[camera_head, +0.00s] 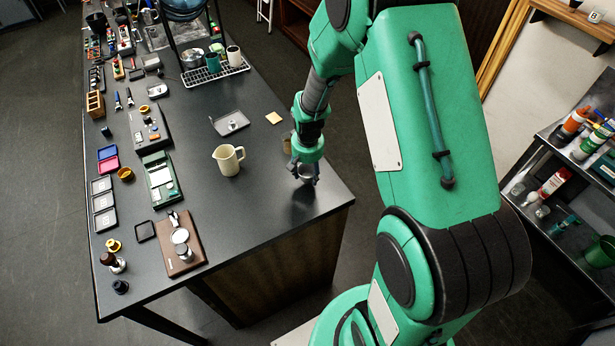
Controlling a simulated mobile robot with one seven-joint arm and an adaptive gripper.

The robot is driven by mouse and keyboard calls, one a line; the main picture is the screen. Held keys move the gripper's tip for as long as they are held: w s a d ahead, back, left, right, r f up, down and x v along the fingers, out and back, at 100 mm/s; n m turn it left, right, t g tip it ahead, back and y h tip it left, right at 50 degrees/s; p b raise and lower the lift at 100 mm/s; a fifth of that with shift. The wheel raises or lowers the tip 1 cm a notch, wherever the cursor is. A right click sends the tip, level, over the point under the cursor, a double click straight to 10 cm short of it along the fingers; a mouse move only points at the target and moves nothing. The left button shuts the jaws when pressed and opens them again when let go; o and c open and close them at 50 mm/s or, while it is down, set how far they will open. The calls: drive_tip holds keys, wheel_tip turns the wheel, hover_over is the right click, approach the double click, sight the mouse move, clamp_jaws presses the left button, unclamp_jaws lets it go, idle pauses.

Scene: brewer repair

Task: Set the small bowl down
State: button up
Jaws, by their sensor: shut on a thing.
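The small bowl (306,171) is a little silvery, round thing near the right edge of the dark worktop (262,203). My gripper (305,179) points down over this part of the worktop and is shut on the small bowl. A dark shadow or reflection lies on the worktop just below it. The bowl looks slightly above the surface, but I cannot tell the exact gap. The fingers and my wrist partly hide the bowl.
A cream pitcher (228,159) stands left of my gripper. A grey tray (231,123) and a tan square (274,118) lie farther back. Tools and small parts crowd the left side. The front right of the worktop is clear up to its edge.

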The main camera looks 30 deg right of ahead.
drive_tip(key=shift+f, duration=1.3)
drive_tip(key=shift+f, duration=0.15)
drive_tip(key=o, duration=1.3)
drive_tip(key=shift+c, duration=0.2)
wheel_tip(320, 180, up, 12)
drive_tip(key=s, duration=0.1)
drive_tip(key=shift+a+p, duration=0.25)
drive_tip(key=shift+p, duration=0.05)
drive_tip(key=shift+r, duration=0.25)
